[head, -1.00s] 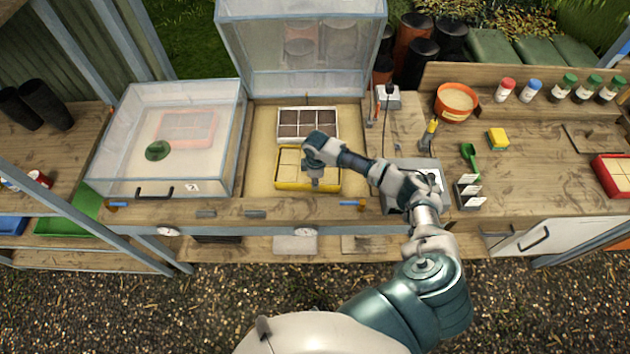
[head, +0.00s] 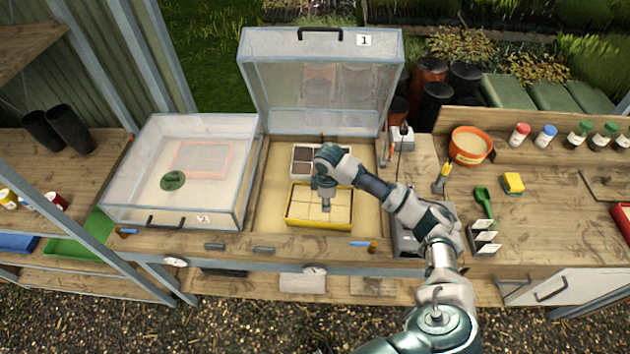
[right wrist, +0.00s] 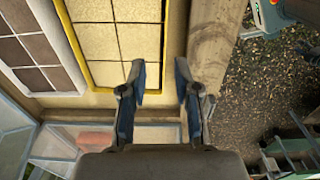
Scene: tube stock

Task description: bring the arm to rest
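My right arm comes in from the lower right in the head view. Its gripper (head: 326,200) points down over the yellow tray (head: 290,221) of pale squares, inside the open frame. In the right wrist view the two fingers of the right gripper (right wrist: 161,85) stand apart with nothing between them; the yellow tray (right wrist: 85,70) lies beyond them. A white tray of dark squares (head: 303,155) sits behind the yellow one, partly hidden by my gripper. My left gripper is not seen.
The frame's clear lid (head: 320,75) stands open at the back. A closed clear box (head: 140,165) is at left. An orange bowl (head: 470,146), a yellow sponge (head: 513,183), a green scoop (head: 484,203) and several bottles are on the right bench.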

